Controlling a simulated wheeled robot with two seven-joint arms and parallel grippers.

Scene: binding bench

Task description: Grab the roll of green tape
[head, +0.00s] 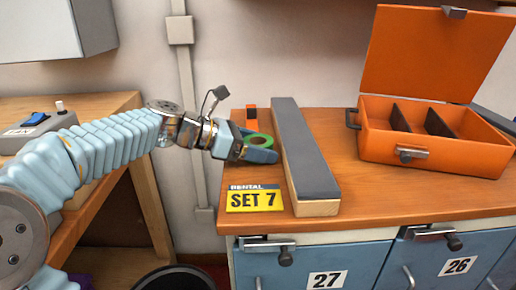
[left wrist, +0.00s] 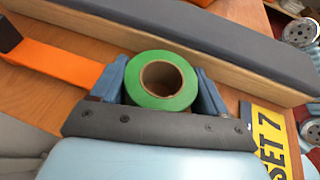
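The roll of green tape (head: 259,140) is at the left end of the bench, beside a long grey-topped wooden bar. My left gripper (head: 258,150) is low over the bench at the roll. In the left wrist view the roll (left wrist: 162,80) lies between the two blue fingers, its round hole facing the camera. The fingers look very close to its sides, one on each side. I cannot tell whether they press on it or whether it rests on the bench. My right gripper is not in view.
The grey-topped bar (head: 302,155) lies just right of the roll. An orange-handled tool (left wrist: 55,62) lies behind it, and a yellow SET 7 card (head: 254,200) in front. An open orange toolbox (head: 435,150) stands further right. Bare bench top lies between bar and toolbox.

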